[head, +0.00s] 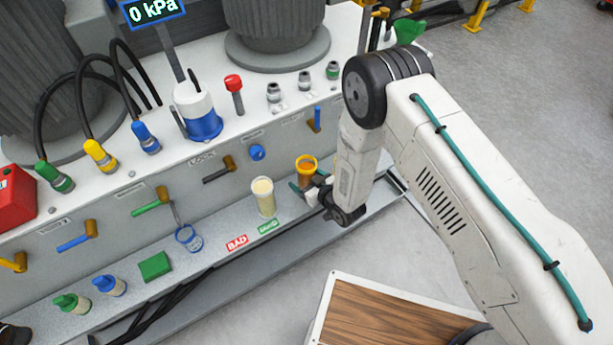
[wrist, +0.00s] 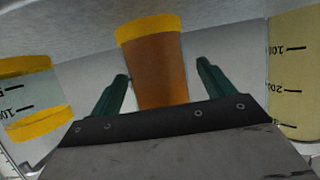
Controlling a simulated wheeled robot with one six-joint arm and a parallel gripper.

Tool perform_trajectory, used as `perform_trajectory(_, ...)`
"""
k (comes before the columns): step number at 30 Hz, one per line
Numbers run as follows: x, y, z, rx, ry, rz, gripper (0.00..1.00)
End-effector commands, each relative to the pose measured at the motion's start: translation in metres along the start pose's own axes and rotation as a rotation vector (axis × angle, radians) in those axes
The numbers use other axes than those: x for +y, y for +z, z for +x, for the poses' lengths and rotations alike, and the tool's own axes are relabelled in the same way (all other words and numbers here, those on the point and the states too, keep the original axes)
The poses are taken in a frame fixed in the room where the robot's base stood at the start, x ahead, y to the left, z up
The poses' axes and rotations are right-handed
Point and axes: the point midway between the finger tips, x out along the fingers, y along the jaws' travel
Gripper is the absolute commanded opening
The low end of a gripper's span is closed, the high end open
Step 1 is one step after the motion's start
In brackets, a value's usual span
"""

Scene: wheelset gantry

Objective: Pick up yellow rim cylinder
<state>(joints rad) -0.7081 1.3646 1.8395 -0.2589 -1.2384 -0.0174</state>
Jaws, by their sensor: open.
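An amber-filled cylinder with a yellow rim (head: 306,170) stands upright on the ledge of the machine. In the wrist view the amber cylinder (wrist: 160,68) stands between the two green fingers, with a visible gap on each side. My gripper (head: 308,185) is open around its lower part, low over the ledge. In the wrist view my gripper (wrist: 163,80) holds nothing. A clear graduated cylinder with yellow bands (wrist: 28,100) is at the left of the wrist view, cut off by the frame. Part of the ledge is hidden by my arm in the head view.
A cream-filled cylinder (head: 263,197) stands close by on the ledge, and shows at the right of the wrist view (wrist: 294,75). BAD (head: 237,243) and green (head: 268,226) labels lie in front. A blue-rimmed holder (head: 188,238) and green block (head: 155,266) are further left.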

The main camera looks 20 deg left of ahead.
Motion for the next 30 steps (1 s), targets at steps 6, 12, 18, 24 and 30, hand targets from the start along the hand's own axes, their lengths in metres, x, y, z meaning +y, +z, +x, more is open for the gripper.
perform_trajectory(6,0.000,0.000,0.000,0.000,0.000,0.000,0.34)
perform_trajectory(12,0.000,-0.001,0.000,0.001,0.000,0.000,0.22)
perform_trajectory(18,0.000,-0.004,-0.001,0.002,0.000,0.000,0.22)
perform_trajectory(24,0.000,-0.020,-0.008,0.003,0.000,0.000,0.22)
perform_trajectory(30,-0.005,-0.027,-0.030,-0.003,-0.001,0.002,0.22)
